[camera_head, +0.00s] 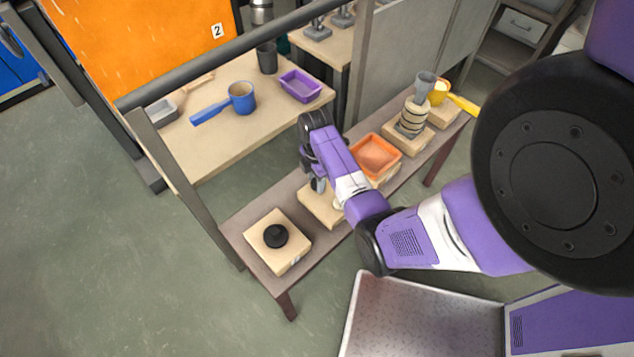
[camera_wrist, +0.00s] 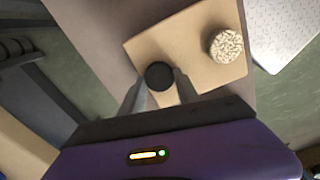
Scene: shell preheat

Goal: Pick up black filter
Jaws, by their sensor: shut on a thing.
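The black filter (camera_wrist: 159,73), a small round dark piece, is between the two fingertips of my gripper (camera_wrist: 160,82) in the wrist view. My gripper is shut on it, over a light wooden block; I cannot tell whether the piece still touches the block. In the head view my gripper (camera_head: 318,185) is at the middle block (camera_head: 314,207) on the low bench, and the arm hides the piece. A pale, speckled round piece (camera_wrist: 226,46) lies on the same block, to the right in the wrist view.
A black disc with a knob (camera_head: 275,236) sits on the left block. An orange tray (camera_head: 375,156) stands close to the right of my gripper. Stacked rings (camera_head: 412,120) and a yellow pan (camera_head: 438,92) are farther along. A blue pan (camera_head: 242,98) and purple tray (camera_head: 300,86) are on the back table.

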